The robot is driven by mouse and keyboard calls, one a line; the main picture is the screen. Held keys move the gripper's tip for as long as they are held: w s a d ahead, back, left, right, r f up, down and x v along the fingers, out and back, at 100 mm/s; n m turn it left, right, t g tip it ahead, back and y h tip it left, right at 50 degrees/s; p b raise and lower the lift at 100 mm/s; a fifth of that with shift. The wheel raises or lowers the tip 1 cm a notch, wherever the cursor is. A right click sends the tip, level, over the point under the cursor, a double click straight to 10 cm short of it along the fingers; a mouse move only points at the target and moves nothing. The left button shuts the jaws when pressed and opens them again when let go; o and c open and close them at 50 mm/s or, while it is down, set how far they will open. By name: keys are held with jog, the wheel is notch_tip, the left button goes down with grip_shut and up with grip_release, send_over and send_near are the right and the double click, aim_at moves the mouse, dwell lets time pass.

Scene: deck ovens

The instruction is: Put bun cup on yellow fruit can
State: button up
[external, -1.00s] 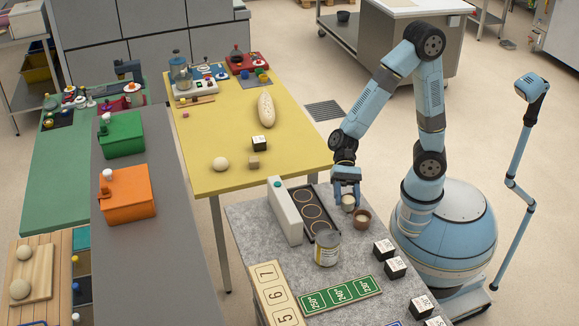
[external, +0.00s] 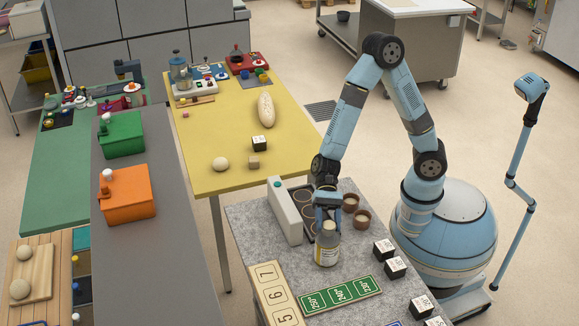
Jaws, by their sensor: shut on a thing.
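My gripper (external: 328,212) is shut on a small pale bun cup (external: 328,227), mostly hidden by the fingers. It is right over the yellow fruit can (external: 327,251), a metal can with a pale yellowish label standing upright on the grey speckled table. The cup overlaps the can's top in the external view. I cannot tell whether it touches the can or hangs just above it.
Two brown cups (external: 350,202) (external: 362,217) stand right of my gripper. A dark tray with round wells (external: 300,194) and a white box (external: 284,210) are behind left. Green number plates (external: 340,294) lie in front, and black-and-white cubes (external: 384,249) at right.

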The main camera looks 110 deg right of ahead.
jog(key=shift+f, duration=1.35)
jog(key=shift+f, duration=0.1)
jog(key=o, duration=1)
jog(key=shift+o, duration=0.2)
